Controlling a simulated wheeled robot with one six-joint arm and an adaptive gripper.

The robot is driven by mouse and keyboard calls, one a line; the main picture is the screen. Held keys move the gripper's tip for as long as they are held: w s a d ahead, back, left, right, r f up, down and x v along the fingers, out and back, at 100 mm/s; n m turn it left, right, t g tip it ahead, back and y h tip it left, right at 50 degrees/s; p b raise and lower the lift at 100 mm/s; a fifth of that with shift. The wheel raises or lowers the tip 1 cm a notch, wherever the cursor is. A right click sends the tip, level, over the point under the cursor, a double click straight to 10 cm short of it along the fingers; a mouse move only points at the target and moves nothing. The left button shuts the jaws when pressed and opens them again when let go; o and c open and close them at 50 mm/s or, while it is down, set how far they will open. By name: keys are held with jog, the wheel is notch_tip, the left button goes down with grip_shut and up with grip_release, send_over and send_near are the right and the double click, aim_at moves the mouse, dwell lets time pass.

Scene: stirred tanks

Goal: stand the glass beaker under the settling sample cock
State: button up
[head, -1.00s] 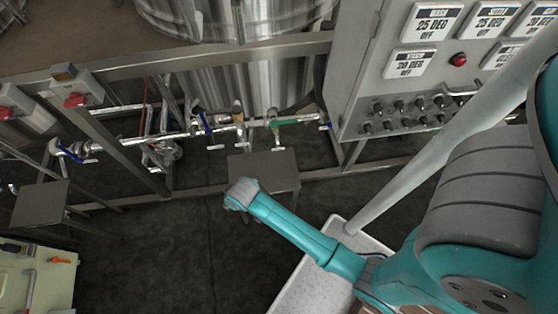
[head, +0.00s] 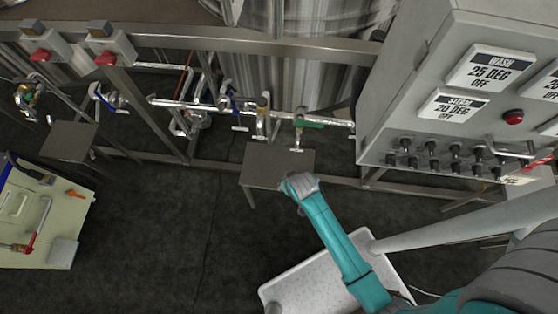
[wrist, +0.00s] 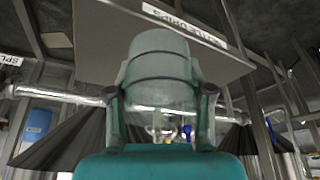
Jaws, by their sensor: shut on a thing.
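My gripper (head: 300,186) is at the front edge of a small grey metal stand (head: 270,166) in the head view. In the wrist view its two fingers (wrist: 160,100) are shut on a clear glass beaker (wrist: 160,62), one finger on each side. The beaker is hard to make out in the head view. The stand's plate (wrist: 95,45), with a white label on its edge, shows behind the beaker in the wrist view. A sample cock with a green handle (head: 310,124) hangs above the stand, and another cock (head: 261,118) is left of it. I cannot tell which is the settling one.
A control cabinet (head: 440,80) with knobs stands close on the right. A white tray (head: 285,292) is below my arm. Another small stand (head: 70,142) and a pale green cart (head: 25,220) are at left. Dark floor (head: 160,240) between them is clear.

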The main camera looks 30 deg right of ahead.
send_over(276, 162)
jog(key=s, duration=0.2)
jog(key=shift+w, duration=0.2)
jog(key=shift+w+f, duration=0.1)
jog(key=shift+f, duration=1.7)
jog(key=o, duration=1.2)
jog(key=shift+f, duration=0.1)
jog(key=shift+c, duration=0.2)
jog(key=v, duration=1.2)
jog(key=shift+a, duration=0.1)
